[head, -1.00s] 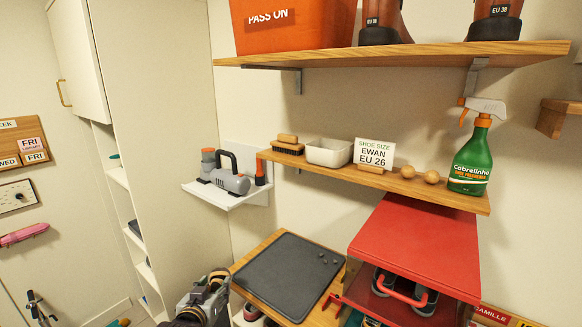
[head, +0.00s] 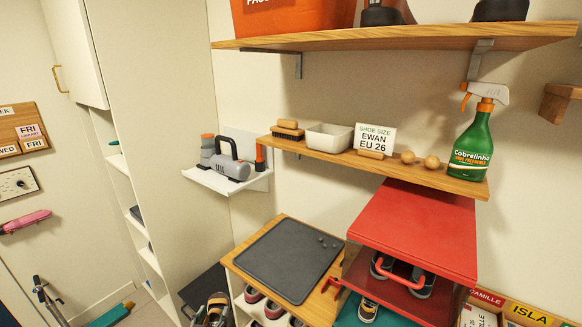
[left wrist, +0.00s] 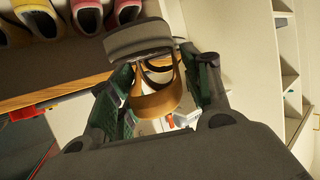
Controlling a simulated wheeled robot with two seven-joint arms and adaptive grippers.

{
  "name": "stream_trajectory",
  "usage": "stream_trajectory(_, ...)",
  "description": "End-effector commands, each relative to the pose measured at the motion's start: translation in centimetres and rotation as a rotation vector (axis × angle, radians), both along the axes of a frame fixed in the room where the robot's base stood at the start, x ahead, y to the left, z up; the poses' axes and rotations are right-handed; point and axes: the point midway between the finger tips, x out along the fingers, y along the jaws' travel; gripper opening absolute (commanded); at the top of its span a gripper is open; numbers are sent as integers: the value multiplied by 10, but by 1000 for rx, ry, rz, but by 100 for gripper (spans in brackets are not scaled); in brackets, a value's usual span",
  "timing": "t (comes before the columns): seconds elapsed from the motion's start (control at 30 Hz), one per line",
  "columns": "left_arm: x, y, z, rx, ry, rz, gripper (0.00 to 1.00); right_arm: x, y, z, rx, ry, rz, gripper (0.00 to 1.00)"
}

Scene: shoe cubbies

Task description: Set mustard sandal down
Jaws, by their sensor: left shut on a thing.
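The mustard sandal (left wrist: 158,100) is between the fingers of my left gripper (left wrist: 165,82) in the left wrist view, with its curved mustard band and dark inside showing. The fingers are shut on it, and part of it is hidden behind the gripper. In the head view my left gripper (head: 213,312) is at the bottom edge, left of the wooden-topped shoe cubby (head: 232,262). It is mostly cut off there, and I cannot clearly make out the sandal. My right gripper is in neither view.
A dark grey mat (head: 288,262) lies on the cubby top, bare but for small round bits. A red box (head: 420,230) holding shoes stands right of it. A dark box-like thing (head: 203,284) is behind my left gripper. A wall shelf (head: 380,168) hangs above.

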Motion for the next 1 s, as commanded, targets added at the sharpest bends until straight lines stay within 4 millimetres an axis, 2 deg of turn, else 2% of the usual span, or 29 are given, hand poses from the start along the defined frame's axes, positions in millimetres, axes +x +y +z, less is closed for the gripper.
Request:
stream_trajectory(0.7, 0, 0, 1, -1, 0, 0, 23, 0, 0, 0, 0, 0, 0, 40)
stream_trajectory(0.73, 0, 0, 1, -1, 0, 0, 22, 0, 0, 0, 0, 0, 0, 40)
stream_trajectory(0.77, 0, 0, 0, -1, 0, 0, 10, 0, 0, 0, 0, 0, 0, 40)
stream_trajectory(0.8, 0, 0, 1, -2, 0, 1, 5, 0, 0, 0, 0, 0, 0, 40)
stream_trajectory(1.0, 0, 0, 1, -1, 0, 0, 5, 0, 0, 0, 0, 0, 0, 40)
